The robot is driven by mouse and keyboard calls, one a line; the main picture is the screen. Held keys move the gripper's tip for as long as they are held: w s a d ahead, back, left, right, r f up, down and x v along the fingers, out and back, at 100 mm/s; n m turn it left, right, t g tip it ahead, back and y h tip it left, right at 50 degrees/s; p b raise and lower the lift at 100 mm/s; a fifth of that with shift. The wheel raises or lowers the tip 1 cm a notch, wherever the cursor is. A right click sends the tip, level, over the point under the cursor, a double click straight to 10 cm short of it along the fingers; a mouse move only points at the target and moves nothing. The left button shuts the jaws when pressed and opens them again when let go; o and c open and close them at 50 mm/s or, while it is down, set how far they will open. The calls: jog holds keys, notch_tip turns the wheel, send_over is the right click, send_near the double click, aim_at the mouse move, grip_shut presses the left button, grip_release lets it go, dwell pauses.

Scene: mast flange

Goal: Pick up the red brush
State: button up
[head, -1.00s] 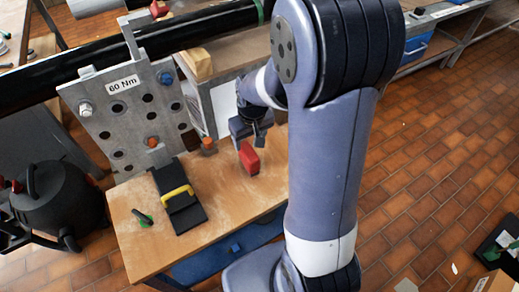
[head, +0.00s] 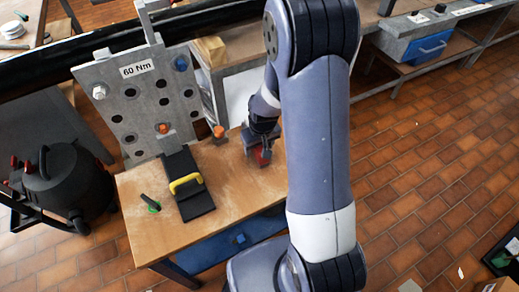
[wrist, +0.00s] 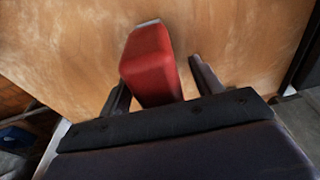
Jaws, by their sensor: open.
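The red brush (wrist: 150,62) lies on the wooden table top, seen from above in the wrist view. My gripper (wrist: 160,85) is open, with one dark finger on each side of the brush. The brush is closer to the left finger than to the right one. I cannot tell whether either finger touches it. In the head view my gripper (head: 258,155) is over the table's right part and covers much of the brush (head: 264,157).
A black board with a yellow handle (head: 186,184) and a green-tipped tool (head: 150,204) lie on the table (head: 150,240). An orange-capped part (head: 218,132) stands behind. A metal flange plate (head: 130,110) marked 60 Nm rises at the back left.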

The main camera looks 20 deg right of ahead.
jog(key=shift+f+b, duration=0.25)
jog(key=shift+b, duration=0.05)
dwell(0.5)
dwell(0.3)
jog(key=c, duration=1.1)
jog(key=shift+r+p, duration=0.5)
jog(key=shift+p, duration=0.05)
jog(key=shift+c, duration=0.2)
notch_tip(320, 180, up, 10)
jog(key=shift+f, duration=0.2)
jog(key=o, duration=0.5)
jog(key=c, duration=0.3)
